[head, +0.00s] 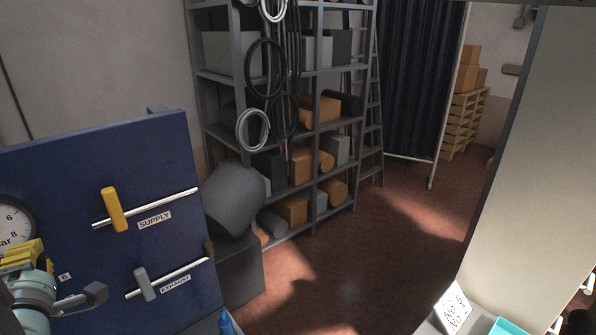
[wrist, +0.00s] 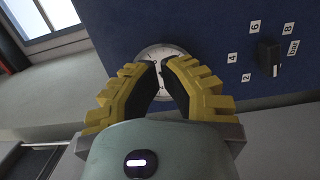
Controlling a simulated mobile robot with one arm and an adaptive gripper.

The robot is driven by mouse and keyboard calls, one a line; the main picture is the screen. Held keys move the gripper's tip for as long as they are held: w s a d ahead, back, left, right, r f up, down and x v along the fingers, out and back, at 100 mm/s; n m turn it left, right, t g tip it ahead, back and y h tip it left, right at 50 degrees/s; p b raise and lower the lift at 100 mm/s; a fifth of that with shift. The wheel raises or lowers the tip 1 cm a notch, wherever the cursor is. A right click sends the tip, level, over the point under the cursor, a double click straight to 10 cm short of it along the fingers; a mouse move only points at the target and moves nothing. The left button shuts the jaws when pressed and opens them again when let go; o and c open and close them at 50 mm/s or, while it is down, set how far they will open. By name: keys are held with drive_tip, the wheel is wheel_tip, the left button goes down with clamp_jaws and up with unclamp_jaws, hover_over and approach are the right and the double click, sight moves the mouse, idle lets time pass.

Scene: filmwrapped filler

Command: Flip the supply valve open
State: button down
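The supply valve (head: 115,210) is a yellow lever on the blue panel at the left of the head view. The lever stands roughly upright, crosswise to its silver pipe, above the SUPPLY label (head: 155,220). My gripper (head: 22,254) is at the lower left of the head view, left of and below the lever and apart from it. In the wrist view its yellow fingers (wrist: 159,63) show a narrow gap with nothing held in it. They point at the round pressure gauge (wrist: 162,52). The supply lever is not in the wrist view.
The blue panel (head: 60,180) also bears a grey exhaust lever (head: 146,284) below the supply valve and a dark knob (wrist: 269,57) ringed by number labels. A loaded shelf rack (head: 317,110) stands behind. A pale cabinet (head: 535,170) is at the right. Red floor lies between.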

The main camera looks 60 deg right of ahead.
sight(115, 210)
drive_tip(key=shift+s+d+m+g+h, duration=0.25)
drive_tip(key=shift+d+h, duration=0.3)
drive_tip(key=shift+d, duration=0.1)
drive_tip(key=shift+s+d+m+g+h, duration=0.2)
drive_tip(key=shift+d+m+g+h, duration=0.05)
drive_tip(key=shift+d+h, duration=0.35)
drive_tip(key=b+x, duration=0.6)
drive_tip(key=x, duration=0.4)
drive_tip(key=shift+r, duration=0.1)
drive_tip(key=shift+s+d+r+p, duration=0.1)
drive_tip(key=shift+s+d+p, duration=0.05)
drive_tip(key=shift+d+p, duration=0.4)
drive_tip(key=shift+s+d+p, duration=0.15)
drive_tip(key=shift+d+p, duration=0.35)
drive_tip(key=shift+d, duration=0.1)
drive_tip(key=shift+s+d+p, duration=0.2)
drive_tip(key=shift+d+p, duration=0.4)
drive_tip(key=shift+d, duration=0.25)
